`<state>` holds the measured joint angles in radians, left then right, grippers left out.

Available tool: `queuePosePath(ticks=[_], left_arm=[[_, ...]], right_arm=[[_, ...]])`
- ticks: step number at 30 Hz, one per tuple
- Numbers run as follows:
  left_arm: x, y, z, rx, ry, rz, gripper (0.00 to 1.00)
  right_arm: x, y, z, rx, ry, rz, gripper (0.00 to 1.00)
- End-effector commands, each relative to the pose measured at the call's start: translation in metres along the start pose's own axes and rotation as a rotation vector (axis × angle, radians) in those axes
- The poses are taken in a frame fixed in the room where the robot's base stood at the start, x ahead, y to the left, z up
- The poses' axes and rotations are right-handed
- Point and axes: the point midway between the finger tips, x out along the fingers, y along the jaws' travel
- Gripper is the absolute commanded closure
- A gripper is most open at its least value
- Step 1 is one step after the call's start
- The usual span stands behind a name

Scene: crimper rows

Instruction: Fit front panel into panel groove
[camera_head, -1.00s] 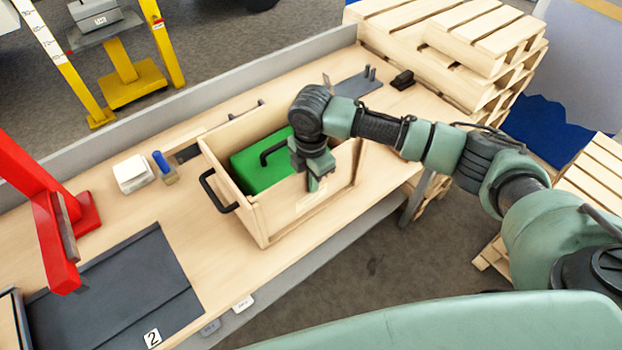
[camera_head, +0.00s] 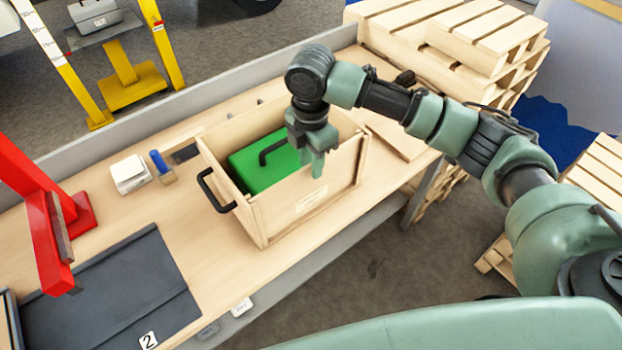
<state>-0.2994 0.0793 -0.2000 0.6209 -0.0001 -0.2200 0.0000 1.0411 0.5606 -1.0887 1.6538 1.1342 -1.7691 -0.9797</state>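The wooden box (camera_head: 260,226) stands on the workbench with a green case (camera_head: 250,173) inside it. The front panel (camera_head: 335,186), light wood with a small pale label, stands upright on the box's near side, between the side walls. Its top edge looks about level with them. The panel groove is hidden. My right gripper (camera_head: 318,172) points down at the middle of the panel's top edge. I cannot tell whether its fingers touch the panel or how far apart they are. My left gripper is not in view.
A wooden board (camera_head: 398,138) lies right of the box. A white block (camera_head: 131,173) and a blue-handled tool (camera_head: 162,166) lie left of it. A red stand (camera_head: 45,215) and a dark mat (camera_head: 115,300) are further left. Pallets (camera_head: 450,60) stand behind right.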

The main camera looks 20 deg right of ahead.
Motion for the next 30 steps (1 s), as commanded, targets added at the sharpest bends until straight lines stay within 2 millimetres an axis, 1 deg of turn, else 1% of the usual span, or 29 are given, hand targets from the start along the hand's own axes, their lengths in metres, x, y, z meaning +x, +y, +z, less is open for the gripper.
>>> queuePosePath(ticks=[1, 6, 10, 15, 30], left_arm=[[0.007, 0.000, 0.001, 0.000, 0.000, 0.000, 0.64], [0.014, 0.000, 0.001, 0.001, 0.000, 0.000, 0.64], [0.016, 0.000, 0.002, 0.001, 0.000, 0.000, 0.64], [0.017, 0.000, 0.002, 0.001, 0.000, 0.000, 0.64], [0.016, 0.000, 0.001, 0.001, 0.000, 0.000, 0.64]], right_arm=[[-0.009, 0.001, 0.000, -0.001, 0.000, 0.005, 0.71], [-0.039, 0.001, 0.000, -0.001, 0.000, 0.004, 0.71], [-0.051, 0.001, -0.001, 0.000, 0.001, 0.001, 0.71], [-0.056, 0.000, 0.000, 0.000, 0.001, -0.001, 0.71], [-0.056, 0.000, 0.000, 0.000, 0.001, -0.001, 0.71]])
